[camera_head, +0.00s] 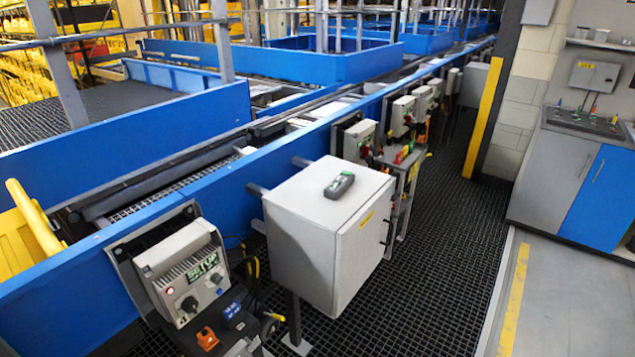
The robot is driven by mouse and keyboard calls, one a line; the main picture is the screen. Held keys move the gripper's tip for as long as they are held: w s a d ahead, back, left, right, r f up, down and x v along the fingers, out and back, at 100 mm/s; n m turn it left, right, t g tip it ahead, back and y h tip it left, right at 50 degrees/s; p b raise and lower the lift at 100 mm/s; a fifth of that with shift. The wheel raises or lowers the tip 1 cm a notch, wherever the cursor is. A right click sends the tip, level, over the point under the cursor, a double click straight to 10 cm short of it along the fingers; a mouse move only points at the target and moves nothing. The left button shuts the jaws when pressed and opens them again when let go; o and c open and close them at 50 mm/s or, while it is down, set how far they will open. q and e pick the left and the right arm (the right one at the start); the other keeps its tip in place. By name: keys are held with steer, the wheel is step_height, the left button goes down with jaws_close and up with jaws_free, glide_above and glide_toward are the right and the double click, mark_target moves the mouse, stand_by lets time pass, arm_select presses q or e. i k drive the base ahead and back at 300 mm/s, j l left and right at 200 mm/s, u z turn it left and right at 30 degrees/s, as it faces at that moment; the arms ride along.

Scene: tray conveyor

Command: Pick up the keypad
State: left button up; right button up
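The keypad (339,186) is a small dark grey handheld device with a greenish patch near its upper end. It lies flat on top of a light grey metal cabinet (297,203), near the middle of the cabinet's top face. Nothing covers it. Neither of my grippers shows in the head view.
The cabinet stands beside a blue conveyor rail (240,178). A control box with a display (187,272) is at the lower left, with more control boxes (358,139) along the rail. Dark grating floor (440,240) is free to the right. A blue-door cabinet (594,195) stands far right.

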mark_target(340, 184)
steer(key=i+l+u, duration=0.1)
steer(key=u, duration=0.3)
steer(key=i+l+u, duration=0.1)
steer(key=l+u, duration=0.3)
steer(key=i+l+u, duration=0.1)
steer(key=u, duration=0.25)
steer(key=l+u, duration=0.5)
steer(key=l, duration=0.6)
steer(key=l+u, duration=0.1)
steer(key=l, duration=1)
